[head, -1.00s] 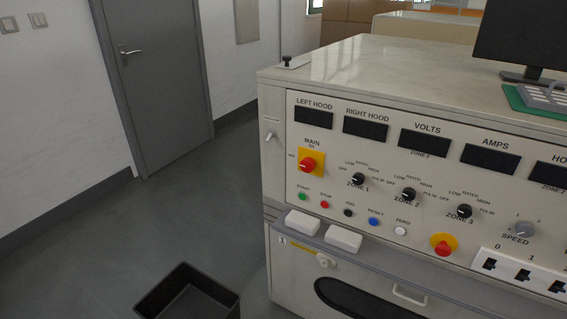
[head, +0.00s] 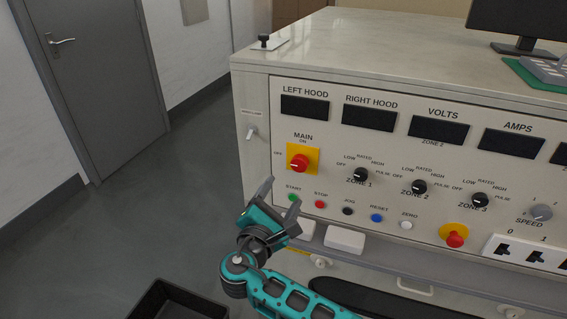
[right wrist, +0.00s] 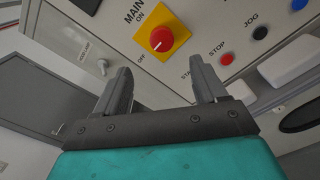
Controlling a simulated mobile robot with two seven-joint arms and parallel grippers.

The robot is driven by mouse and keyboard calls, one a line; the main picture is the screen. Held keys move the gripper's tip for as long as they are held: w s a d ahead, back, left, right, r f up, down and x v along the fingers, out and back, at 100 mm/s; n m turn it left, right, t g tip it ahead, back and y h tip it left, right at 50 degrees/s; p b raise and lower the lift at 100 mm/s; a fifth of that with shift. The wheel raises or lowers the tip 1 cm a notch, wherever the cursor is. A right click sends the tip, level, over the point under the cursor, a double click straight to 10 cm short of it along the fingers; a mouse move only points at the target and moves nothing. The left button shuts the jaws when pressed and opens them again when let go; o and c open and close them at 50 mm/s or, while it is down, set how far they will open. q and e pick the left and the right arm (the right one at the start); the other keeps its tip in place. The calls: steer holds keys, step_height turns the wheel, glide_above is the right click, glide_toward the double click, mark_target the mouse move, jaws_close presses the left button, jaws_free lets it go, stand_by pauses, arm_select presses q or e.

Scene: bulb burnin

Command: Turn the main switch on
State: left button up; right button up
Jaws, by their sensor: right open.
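The main switch (head: 299,162) is a red rotary knob on a yellow square plate, below the MAIN and ON labels at the left end of the panel. The OFF label is at its left. In the right wrist view the red knob (right wrist: 161,40) shows a white pointer mark turned toward the OFF side. My right gripper (head: 279,192) is open and empty, below and a little left of the switch, apart from it. In the right wrist view the open fingers (right wrist: 165,80) point toward the panel, with the knob beyond them. My left gripper is not in view.
Start (head: 293,198) and stop (head: 320,204) buttons sit just below the switch. A small toggle (head: 251,133) is on the cabinet's left side. A white box (head: 344,239) lies on the ledge. A dark bin (head: 176,301) stands on the floor.

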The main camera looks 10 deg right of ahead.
mark_target(299, 166)
steer(key=x, duration=1.2)
steer(key=shift+d+b, duration=0.2)
steer(key=shift+b, duration=0.15)
steer(key=shift+c, duration=0.2)
steer(key=c, duration=1)
steer(key=shift+f, duration=0.1)
